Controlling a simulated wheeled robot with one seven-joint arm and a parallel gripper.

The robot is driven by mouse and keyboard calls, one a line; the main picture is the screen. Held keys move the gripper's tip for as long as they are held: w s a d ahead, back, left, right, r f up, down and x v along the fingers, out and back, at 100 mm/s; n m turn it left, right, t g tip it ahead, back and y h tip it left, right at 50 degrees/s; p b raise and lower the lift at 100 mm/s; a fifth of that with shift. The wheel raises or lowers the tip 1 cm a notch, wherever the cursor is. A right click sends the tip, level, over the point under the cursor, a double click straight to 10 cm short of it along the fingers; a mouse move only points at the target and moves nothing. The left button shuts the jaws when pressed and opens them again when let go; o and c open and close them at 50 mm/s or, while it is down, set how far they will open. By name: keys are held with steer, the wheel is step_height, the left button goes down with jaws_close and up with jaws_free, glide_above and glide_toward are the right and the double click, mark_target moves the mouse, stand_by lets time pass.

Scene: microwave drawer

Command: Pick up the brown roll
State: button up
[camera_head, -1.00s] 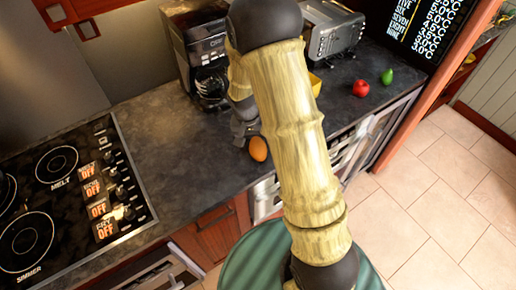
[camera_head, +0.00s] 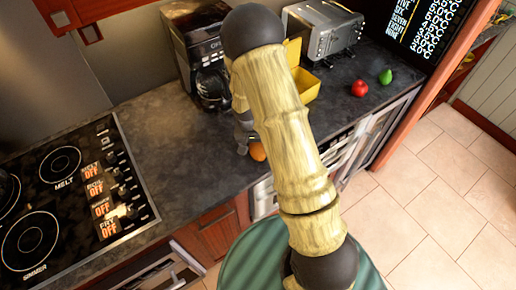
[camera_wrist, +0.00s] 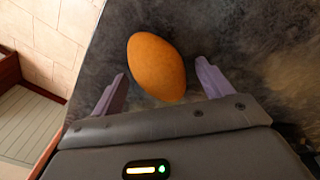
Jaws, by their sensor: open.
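The brown roll (camera_wrist: 157,68) is an orange-brown oval on the dark countertop. In the wrist view it lies just ahead of my gripper (camera_wrist: 160,88), roughly between the two purple fingers, with its near end reaching in between them. My gripper is open, and a gap shows on each side of the roll. In the head view the roll (camera_head: 258,151) is small and partly hidden by my arm. My gripper (camera_head: 243,141) is beside it there, mostly hidden behind my arm.
A coffee maker (camera_head: 203,60) and a toaster (camera_head: 327,30) stand at the back of the counter. A yellow open box (camera_head: 305,84) is right of my arm. A red apple (camera_head: 360,88) and a green pear (camera_head: 385,77) lie farther right. The counter's front edge is close to the roll.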

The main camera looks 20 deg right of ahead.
steer(key=shift+c, duration=0.5)
steer(key=c, duration=1)
step_height(320, 180, up, 10)
steer(key=shift+b, duration=1.1)
